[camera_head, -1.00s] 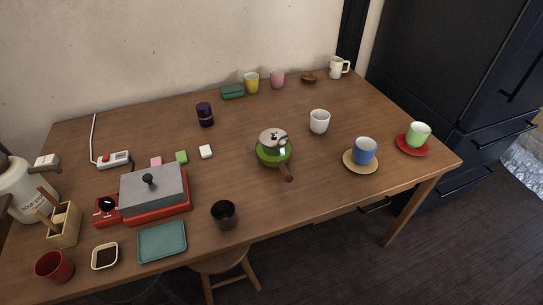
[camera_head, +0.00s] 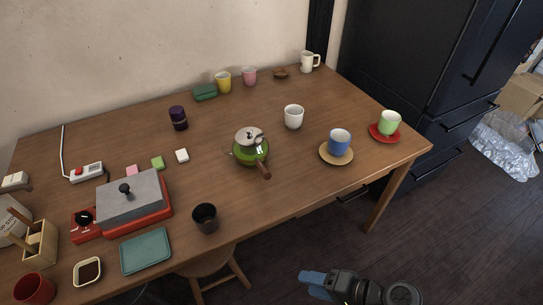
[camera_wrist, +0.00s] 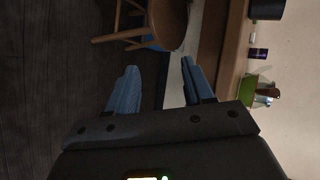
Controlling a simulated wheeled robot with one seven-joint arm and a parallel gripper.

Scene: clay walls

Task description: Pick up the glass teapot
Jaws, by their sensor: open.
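The teapot (camera_head: 250,154) stands upright near the middle of the wooden table in the head view. It has a green, shiny body, a pale lid with a dark knob, and a brown handle pointing toward the table's front edge. In the wrist view the green teapot (camera_wrist: 252,82) shows small at the right. My gripper (camera_head: 313,284) is at the bottom of the head view, in front of the table and well apart from the teapot. Its blue fingers (camera_wrist: 158,72) are spread with nothing between them.
A black cup (camera_head: 205,218) stands left of the teapot near the front edge. A white cup (camera_head: 293,117) and a blue cup (camera_head: 340,143) on a tan saucer (camera_head: 325,157) are to its right. A wooden stool (camera_head: 212,263) stands below the front edge. Table around the teapot is clear.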

